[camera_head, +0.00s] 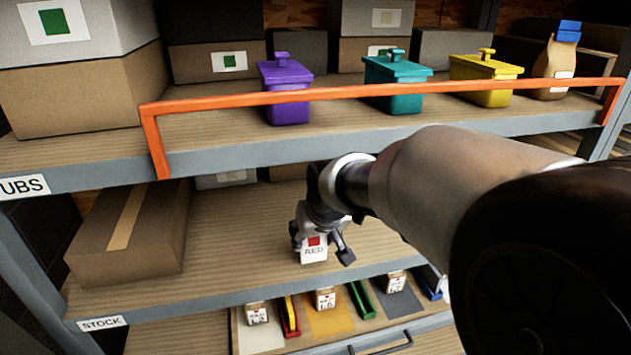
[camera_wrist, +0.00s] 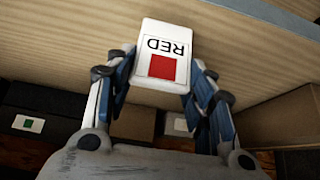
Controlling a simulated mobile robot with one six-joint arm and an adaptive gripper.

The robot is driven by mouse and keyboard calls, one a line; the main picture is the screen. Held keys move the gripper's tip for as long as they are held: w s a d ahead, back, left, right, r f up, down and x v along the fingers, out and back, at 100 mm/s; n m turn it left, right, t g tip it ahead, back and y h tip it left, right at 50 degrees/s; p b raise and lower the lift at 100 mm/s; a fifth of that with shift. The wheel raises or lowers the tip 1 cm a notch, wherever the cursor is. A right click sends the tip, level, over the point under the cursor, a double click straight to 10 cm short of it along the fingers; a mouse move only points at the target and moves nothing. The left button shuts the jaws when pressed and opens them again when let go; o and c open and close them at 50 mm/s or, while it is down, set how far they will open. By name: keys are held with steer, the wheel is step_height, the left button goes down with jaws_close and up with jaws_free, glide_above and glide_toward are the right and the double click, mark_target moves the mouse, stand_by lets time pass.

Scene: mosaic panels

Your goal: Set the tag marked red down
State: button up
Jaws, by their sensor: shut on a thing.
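The tag marked red (camera_head: 314,252) is a white block with a red square and the word RED. My gripper (camera_head: 322,248) is shut on it, over the middle shelf (camera_head: 230,240) labelled STOCK. In the wrist view the tag (camera_wrist: 163,58) sits between the two fingers of my gripper (camera_wrist: 160,85), its printed face towards the camera. I cannot tell whether its lower end touches the shelf board.
A long brown box (camera_head: 130,235) lies at the left of the middle shelf. An orange rail (camera_head: 400,90) fronts the upper shelf, with purple (camera_head: 286,90), teal (camera_head: 393,82) and yellow (camera_head: 485,78) tubs behind it. Below, a tray (camera_head: 240,335) holds several small labelled blocks.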

steer(key=w, duration=0.2)
steer(key=w+a, duration=0.1)
steer(key=shift+w+a+f+b, duration=0.1)
steer(key=shift+w+f+b, duration=0.1)
steer(key=shift+w+b, duration=0.15)
steer(key=shift+f, duration=0.25)
steer(key=shift+s+r, duration=0.15)
steer(key=shift+r, duration=0.05)
steer(key=shift+f, duration=0.15)
steer(key=o, duration=0.9)
steer(key=shift+c, duration=0.2)
